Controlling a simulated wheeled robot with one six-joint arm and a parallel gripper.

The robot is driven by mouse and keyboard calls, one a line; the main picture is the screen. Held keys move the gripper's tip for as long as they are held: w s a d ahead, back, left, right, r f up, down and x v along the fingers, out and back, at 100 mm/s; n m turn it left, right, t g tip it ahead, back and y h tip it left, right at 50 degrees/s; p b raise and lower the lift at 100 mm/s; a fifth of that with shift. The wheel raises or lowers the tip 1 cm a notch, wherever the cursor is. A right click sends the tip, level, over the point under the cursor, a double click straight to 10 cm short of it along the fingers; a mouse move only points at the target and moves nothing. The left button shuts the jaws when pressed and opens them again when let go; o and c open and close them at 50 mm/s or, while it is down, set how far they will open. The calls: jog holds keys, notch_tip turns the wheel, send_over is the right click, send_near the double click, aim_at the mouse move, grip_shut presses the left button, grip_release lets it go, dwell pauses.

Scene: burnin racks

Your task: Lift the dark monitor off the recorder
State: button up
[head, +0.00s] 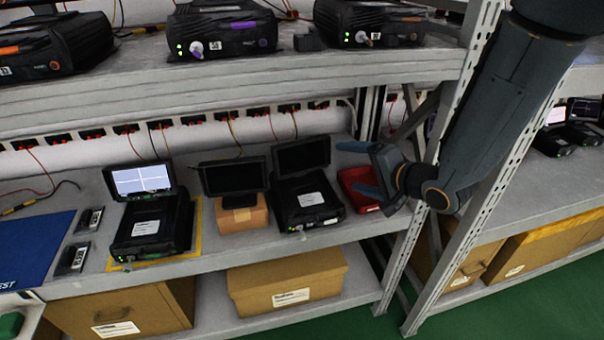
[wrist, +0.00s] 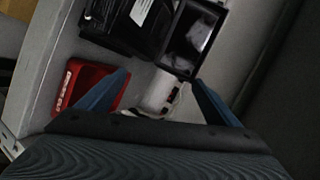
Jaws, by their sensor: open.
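The dark monitor (head: 303,156) stands upright at the back of a black recorder (head: 306,203) with a white label, on the middle shelf. Its screen is black. In the wrist view the monitor (wrist: 190,38) shows at the top, just beyond the right fingertip, with the recorder (wrist: 118,24) to its left. My gripper (head: 360,168) is open and empty, to the right of the monitor and apart from it, above the red tray. Its two blue fingers also show in the wrist view (wrist: 160,78). Where the monitor meets the recorder is not clear.
A red tray (head: 351,180) lies right of the recorder. A second dark monitor (head: 234,178) stands on a cardboard box to the left. A lit monitor (head: 142,180) stands with another recorder on a yellow mat. A rack post (head: 416,215) and the upper shelf (head: 240,80) bound the space.

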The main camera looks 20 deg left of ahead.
aim_at(301, 158)
jog(key=a+y, duration=0.1)
jog(key=s+a+y, duration=0.1)
jog(key=a, duration=0.1)
jog(key=s+a+m+g+y, duration=0.1)
jog(key=a, duration=0.1)
jog(key=shift+s+a+r+b, duration=0.15)
jog(key=shift+s+b, duration=0.05)
jog(key=shift+b, duration=0.15)
jog(key=shift+a+y, duration=0.3)
jog(key=shift+a, duration=0.05)
jog(key=shift+x, duration=3.55)
jog(key=shift+r, duration=0.1)
jog(key=c, duration=1.3)
